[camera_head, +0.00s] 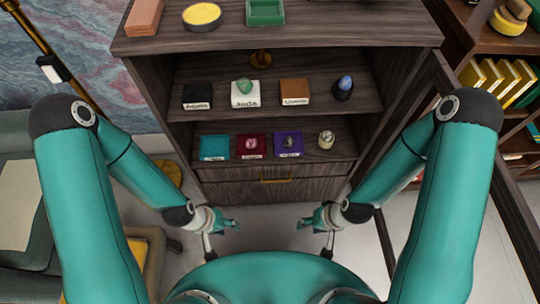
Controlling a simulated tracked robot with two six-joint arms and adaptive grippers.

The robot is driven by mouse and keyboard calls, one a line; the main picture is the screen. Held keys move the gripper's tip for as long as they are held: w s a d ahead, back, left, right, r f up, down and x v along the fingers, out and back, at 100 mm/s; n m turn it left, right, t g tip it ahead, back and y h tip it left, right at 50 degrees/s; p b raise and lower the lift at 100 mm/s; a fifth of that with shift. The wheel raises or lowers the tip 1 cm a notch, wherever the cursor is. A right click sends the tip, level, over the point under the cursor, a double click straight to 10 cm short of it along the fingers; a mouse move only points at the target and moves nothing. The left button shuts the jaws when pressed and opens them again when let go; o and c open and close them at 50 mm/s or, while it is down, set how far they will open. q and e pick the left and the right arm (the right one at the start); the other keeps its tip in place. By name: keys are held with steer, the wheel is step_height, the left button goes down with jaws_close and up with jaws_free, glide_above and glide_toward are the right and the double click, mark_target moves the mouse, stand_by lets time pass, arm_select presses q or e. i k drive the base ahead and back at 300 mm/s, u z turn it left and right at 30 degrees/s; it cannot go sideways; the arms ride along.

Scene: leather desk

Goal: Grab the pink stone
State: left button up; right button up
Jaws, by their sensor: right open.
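A small pinkish stone (251,143) sits in a dark red tray (241,154) with a white label, on the lower shelf of the wooden cabinet. It is small in this view and its shape is hard to make out. My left gripper (223,238) is open and empty, below and to the left of the stone, in front of the cabinet. My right gripper (313,238) is open and empty, below and to the right of it. Both grippers are well apart from the shelf and touch nothing.
A teal tray (214,148) and a purple tray (289,145) flank the red one; a pale stone (326,139) stands further right. The shelf above holds a green stone (244,86) and a dark blue one (344,84). An open door frame (400,125) stands at right.

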mark_target(251, 143)
steer(key=z, duration=0.05)
steer(key=k, duration=1.65)
steer(key=u, duration=0.15)
steer(key=i, duration=1)
steer(key=z, duration=0.05)
